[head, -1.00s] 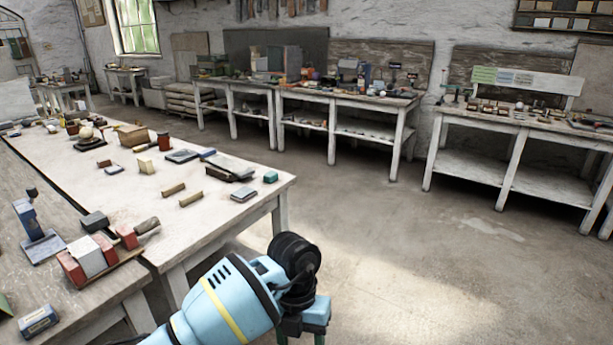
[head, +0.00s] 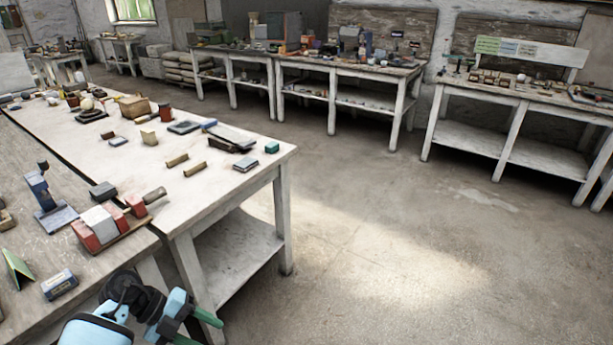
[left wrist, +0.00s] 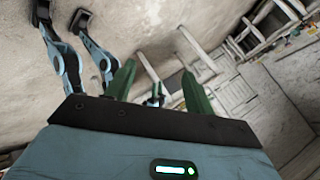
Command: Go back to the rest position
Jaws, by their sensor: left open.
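My left gripper (head: 204,330) is at the bottom edge of the head view, to the left of centre, with its green fingers pointing right. It is in front of the near table's leg as seen from my head. In the left wrist view the gripper (left wrist: 158,67) shows two green fingers spread apart with nothing held between them. A pale sphere (head: 87,103) sits at the far part of the long white table (head: 225,180), well away from my left gripper.
A brown table (head: 110,215) at the left holds a red-and-white block set (head: 100,228) and a small dark blue box (head: 59,284), close to my left arm. Workbenches (head: 345,97) stand along the back wall. The concrete floor (head: 430,250) at the right is clear.

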